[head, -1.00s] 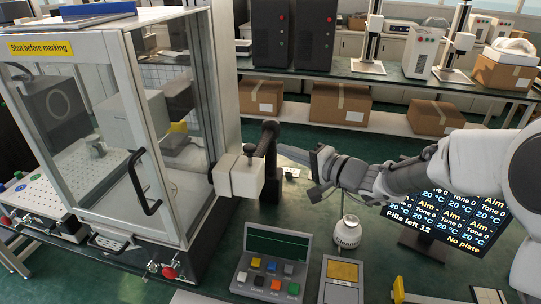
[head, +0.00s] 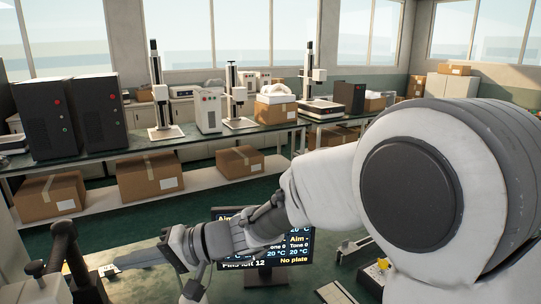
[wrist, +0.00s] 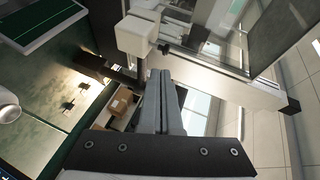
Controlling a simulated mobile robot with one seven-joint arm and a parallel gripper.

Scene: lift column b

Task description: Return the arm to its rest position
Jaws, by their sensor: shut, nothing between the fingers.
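My arm (head: 315,190) crosses the right and lower part of the head view. My gripper (head: 125,260) is at the lower left of that view, above the green bench and pointing left. In the wrist view my gripper (wrist: 160,75) shows two grey fingers lying side by side. They are shut with nothing between them. The arm hides part of the black screen (head: 295,250), which stands behind it.
A dark post (head: 75,262) stands just left of my gripper. The wrist view shows a white block (wrist: 137,37) and a glass-sided cabinet (wrist: 220,35) beyond the fingers. Cardboard boxes (head: 150,178) and instruments line the back bench (head: 130,143).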

